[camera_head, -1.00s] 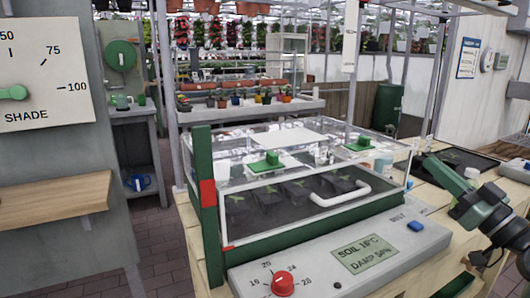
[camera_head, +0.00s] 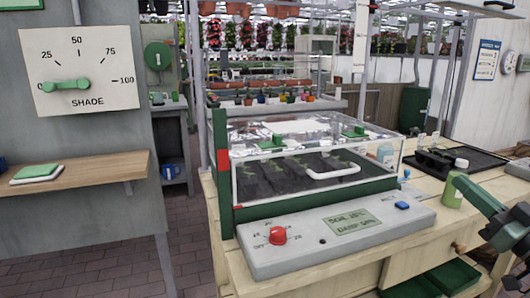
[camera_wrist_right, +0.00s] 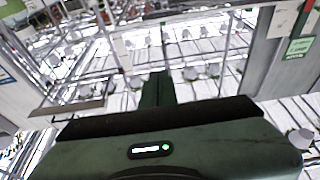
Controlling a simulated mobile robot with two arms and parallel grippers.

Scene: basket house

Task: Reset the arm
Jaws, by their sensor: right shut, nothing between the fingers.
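My right arm (camera_head: 484,208), green and dark grey, comes in at the right edge of the head view, over the right end of the wooden bench (camera_head: 425,245). Its fingertips are hard to make out there. In the right wrist view my right gripper (camera_wrist_right: 158,76) shows its green fingers together, with nothing between them. The gripper's body, with a small green light, fills the bottom of that view. My left gripper is in neither view.
A clear-lidded propagator (camera_head: 370,186) with a white handle stands on the bench behind a grey control panel (camera_head: 300,255) with a red knob. A dark tray (camera_head: 485,160) lies at the back right. A shade dial (camera_head: 80,70) and wooden shelf (camera_head: 100,172) are left. Brick floor is clear between.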

